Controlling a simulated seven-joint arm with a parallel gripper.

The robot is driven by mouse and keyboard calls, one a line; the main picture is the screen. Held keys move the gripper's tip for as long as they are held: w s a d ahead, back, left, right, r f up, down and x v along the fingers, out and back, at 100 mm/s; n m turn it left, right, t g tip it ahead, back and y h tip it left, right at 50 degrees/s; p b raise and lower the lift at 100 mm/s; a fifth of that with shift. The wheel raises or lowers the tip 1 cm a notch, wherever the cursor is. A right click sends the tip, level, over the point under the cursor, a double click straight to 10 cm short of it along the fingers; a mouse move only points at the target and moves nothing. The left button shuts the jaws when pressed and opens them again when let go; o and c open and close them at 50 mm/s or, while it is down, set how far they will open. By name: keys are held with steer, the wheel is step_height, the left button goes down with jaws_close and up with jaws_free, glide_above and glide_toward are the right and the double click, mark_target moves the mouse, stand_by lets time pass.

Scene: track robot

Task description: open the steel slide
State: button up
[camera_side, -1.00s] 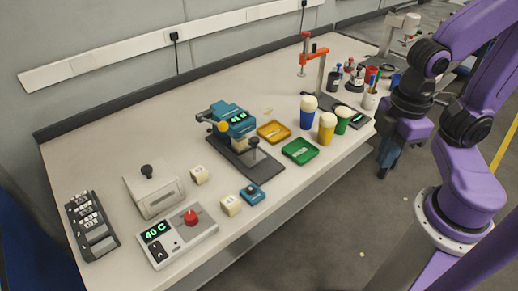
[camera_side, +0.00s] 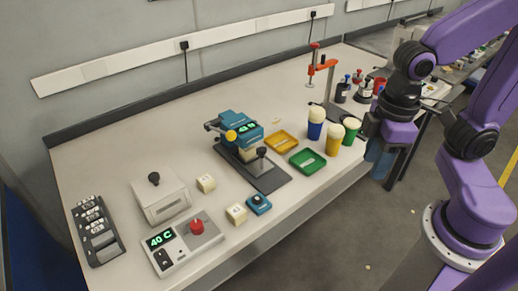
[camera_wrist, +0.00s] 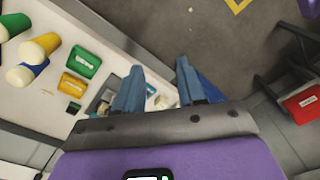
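A pale metal box (camera_side: 160,195) with a black knob on top stands to the left. My gripper (camera_wrist: 160,66) is open and empty, its two blue fingers apart. In the side view it is at the bench's right front edge, well away from the machine and box.
Several cups, including a blue one (camera_side: 314,128), stand between the machine and my gripper. A yellow tray (camera_side: 282,141) and green tray (camera_side: 308,161) lie beside the track. A red-knobbed controller (camera_side: 186,243) sits at front left. A red clamp stand (camera_side: 326,72) rises behind.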

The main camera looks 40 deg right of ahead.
steer(key=w+a+r+m, duration=0.1)
steer(key=w+a+m, duration=0.2)
steer(key=w+m, duration=0.35)
steer(key=w+a+r+m, duration=0.2)
steer(key=w+m, duration=0.2)
steer(key=w, duration=0.6)
steer(key=m, duration=0.9)
glide_above(263, 149)
step_height(263, 149, down, 18)
steer(key=shift+w+r, duration=0.1)
steer(key=shift+r, duration=0.1)
jaws_close()
